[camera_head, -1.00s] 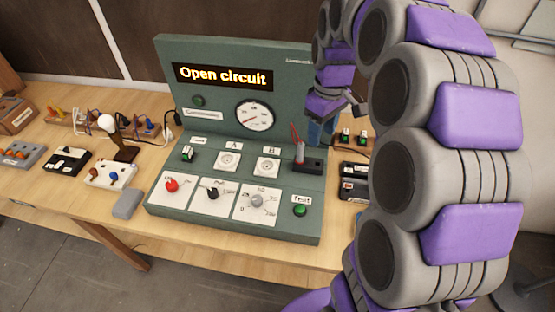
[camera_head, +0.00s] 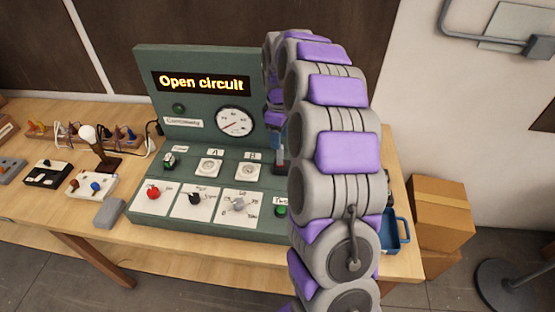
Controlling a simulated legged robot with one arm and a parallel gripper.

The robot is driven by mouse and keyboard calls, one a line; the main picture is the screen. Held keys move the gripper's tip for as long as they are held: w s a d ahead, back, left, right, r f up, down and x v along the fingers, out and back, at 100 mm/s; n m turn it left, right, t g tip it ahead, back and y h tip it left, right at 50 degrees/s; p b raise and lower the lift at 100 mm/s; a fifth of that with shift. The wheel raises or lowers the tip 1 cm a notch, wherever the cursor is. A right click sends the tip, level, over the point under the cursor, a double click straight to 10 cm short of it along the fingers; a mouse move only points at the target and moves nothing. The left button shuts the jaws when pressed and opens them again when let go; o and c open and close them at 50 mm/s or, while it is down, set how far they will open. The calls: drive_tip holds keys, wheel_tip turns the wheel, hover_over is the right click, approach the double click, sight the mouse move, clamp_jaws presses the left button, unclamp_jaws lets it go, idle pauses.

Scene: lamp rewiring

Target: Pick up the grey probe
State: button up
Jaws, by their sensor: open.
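The green test console (camera_head: 140,90) stands on the table, its display reading "Open circuit". A dark holder (camera_head: 279,167) on the console's right side shows only as a sliver beside my arm. The grey probe with its red lead, seen upright in that holder a second ago, is now hidden behind my arm or too small to make out. My gripper (camera_head: 276,118) hangs at the far end of my arm, above the holder area at the console's right. It is open. Its fingers are mostly hidden, and I cannot tell whether they touch the probe.
A lamp (camera_head: 89,134) on a wooden stand, a white switch plate (camera_head: 92,186) and a grey block (camera_head: 109,213) sit left of the console. A blue tray (camera_head: 401,232) is at the table's right edge, with cardboard boxes (camera_head: 440,215) beyond.

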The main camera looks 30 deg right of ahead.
sight(282, 146)
drive_tip(key=f, duration=0.2)
drive_tip(key=d+f, duration=0.1)
drive_tip(key=f, duration=0.1)
drive_tip(key=shift+f+b, duration=0.35)
drive_tip(key=f, duration=0.1)
drive_tip(key=f+b, duration=0.1)
drive_tip(key=f, duration=0.3)
drive_tip(key=shift+w+a, duration=0.2)
drive_tip(key=shift+a, duration=0.15)
drive_tip(key=shift+d, duration=0.15)
drive_tip(key=shift+c, duration=0.8)
clamp_jaws()
